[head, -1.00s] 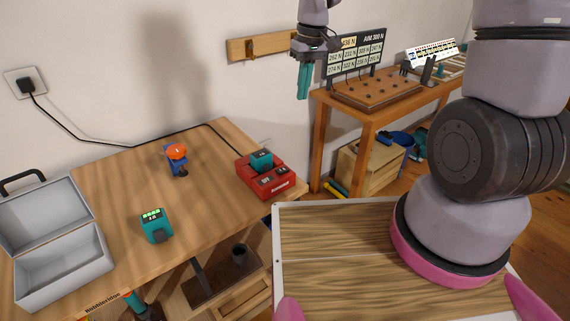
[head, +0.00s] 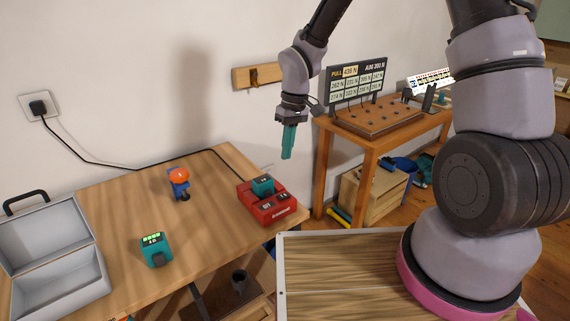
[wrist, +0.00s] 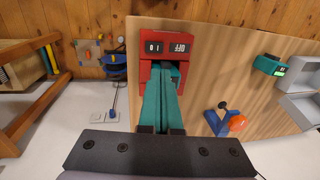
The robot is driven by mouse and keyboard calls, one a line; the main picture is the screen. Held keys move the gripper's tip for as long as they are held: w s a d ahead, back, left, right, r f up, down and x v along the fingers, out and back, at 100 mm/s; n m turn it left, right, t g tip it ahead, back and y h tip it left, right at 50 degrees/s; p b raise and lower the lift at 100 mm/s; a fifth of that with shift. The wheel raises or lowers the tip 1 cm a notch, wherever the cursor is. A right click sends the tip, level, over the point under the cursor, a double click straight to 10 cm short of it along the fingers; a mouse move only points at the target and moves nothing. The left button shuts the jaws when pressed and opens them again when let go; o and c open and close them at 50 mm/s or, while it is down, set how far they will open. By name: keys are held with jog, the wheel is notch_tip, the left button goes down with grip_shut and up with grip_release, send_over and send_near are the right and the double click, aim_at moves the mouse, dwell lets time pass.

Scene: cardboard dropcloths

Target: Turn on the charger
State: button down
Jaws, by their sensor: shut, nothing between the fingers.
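The red charger (head: 274,212) sits at the right end of the wooden workbench, with a teal battery (head: 263,184) in its back part. Its front face carries small dark display windows (wrist: 165,47), seen upside down in the wrist view. My gripper (head: 287,155) hangs above the charger, slightly right of it in the head view, pointing down. Its teal fingers are together and empty, apart from the charger. In the wrist view the fingers (wrist: 165,75) cover part of the charger and battery. I cannot make out a power switch.
A second teal battery (head: 156,252) with a green display stands on the bench. A blue-and-orange item (head: 180,184) stands behind it. An open grey case (head: 55,285) is at left. A black cable runs from the wall outlet (head: 39,106) along the bench back. A pegboard table (head: 372,135) stands right.

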aim_at(286, 195)
jog(key=f, duration=0.4)
jog(key=a+f, duration=0.1)
jog(key=f, duration=0.3)
jog(key=s+f, duration=0.1)
jog(key=f, duration=0.3)
jog(key=shift+a+f, duration=0.2)
jog(key=shift+a, duration=0.1)
jog(key=shift+s+a+f, duration=0.15)
jog(key=shift+s+f, duration=0.05)
jog(key=shift+s, duration=0.05)
jog(key=shift+f, duration=0.1)
jog(key=shift+d, duration=0.2)
jog(key=shift+d, duration=0.1)
jog(key=shift+w+d, duration=0.5)
jog(key=shift+d, duration=0.1)
